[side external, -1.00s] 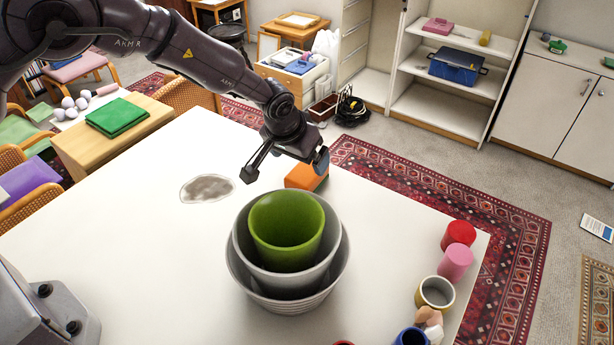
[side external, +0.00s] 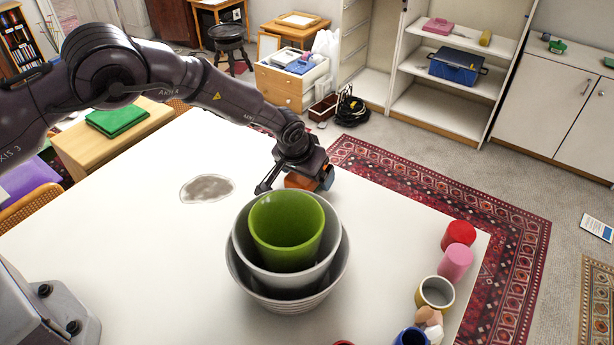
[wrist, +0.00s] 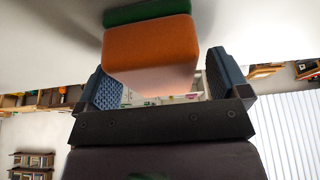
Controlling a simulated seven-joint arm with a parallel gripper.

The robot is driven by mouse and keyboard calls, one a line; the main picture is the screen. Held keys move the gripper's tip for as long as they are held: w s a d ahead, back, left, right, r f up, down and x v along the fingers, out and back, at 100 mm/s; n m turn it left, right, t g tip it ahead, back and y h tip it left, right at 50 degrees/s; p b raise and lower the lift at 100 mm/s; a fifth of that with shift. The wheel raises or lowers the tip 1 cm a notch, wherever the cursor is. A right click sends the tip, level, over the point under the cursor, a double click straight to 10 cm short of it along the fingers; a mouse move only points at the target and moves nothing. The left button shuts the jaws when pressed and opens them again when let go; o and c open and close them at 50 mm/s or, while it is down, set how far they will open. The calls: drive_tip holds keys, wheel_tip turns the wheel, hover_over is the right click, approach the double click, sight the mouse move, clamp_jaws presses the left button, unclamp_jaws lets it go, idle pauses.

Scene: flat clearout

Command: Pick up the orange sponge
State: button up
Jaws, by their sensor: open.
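The orange sponge (side external: 298,181) lies on the white table behind the stacked bowls, partly hidden by my gripper. In the wrist view the sponge (wrist: 150,55) is an orange block with a green layer on its far side. My gripper (side external: 295,188) is low over the table at the sponge. In the wrist view the blue pads of my gripper (wrist: 158,78) are apart, one to each side of the sponge's near end. A gap shows on the right side; I cannot tell whether the left pad touches.
A green cup (side external: 286,232) sits in nested grey bowls (side external: 335,275) just in front of the sponge. A grey stain (side external: 207,188) marks the table to the left. Red (side external: 459,233) and pink (side external: 455,262) cylinders stand near the right edge. The table's left part is clear.

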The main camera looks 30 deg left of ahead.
drive_tip(key=shift+f, duration=0.25)
idle(0.4)
drive_tip(key=c, duration=1)
